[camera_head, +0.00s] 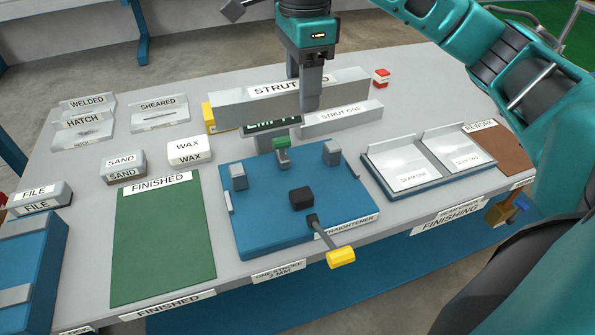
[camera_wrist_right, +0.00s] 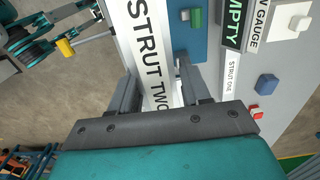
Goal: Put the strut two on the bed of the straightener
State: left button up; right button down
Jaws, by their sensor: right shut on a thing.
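Strut two, a long grey bar with a white label (camera_head: 235,108), is gripped by my right gripper (camera_head: 310,100), whose fingers are shut on it near its right part. In the right wrist view, strut two (camera_wrist_right: 150,60) lies between the fingers (camera_wrist_right: 158,95). In the head view it appears behind the straightener (camera_head: 262,225), a blue block whose bed carries grey posts, a green piece (camera_head: 281,142) and a black knob (camera_head: 302,198). A lever with a yellow grip (camera_head: 341,257) sticks out at its front. Strut two hides part of the table behind. My left gripper does not show.
A dark green EMPTY sign (camera_head: 262,128) is partly covered by strut two. A green FINISHED mat (camera_head: 162,245) is left, clear. Two seam plates (camera_head: 410,175) stand right. A red-and-white block (camera_head: 381,77) sits at the back.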

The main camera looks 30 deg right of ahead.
notch_tip(320, 180, down, 16)
jog(key=shift+r+b, duration=0.2)
jog(key=shift+b, duration=0.85)
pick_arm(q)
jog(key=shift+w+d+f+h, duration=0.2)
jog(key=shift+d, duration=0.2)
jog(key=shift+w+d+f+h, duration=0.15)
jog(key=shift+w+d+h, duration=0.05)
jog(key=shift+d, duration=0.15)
pick_arm(e)
jog(key=shift+f, duration=0.1)
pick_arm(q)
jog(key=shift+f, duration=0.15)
pick_arm(e)
jog(key=shift+f, duration=0.15)
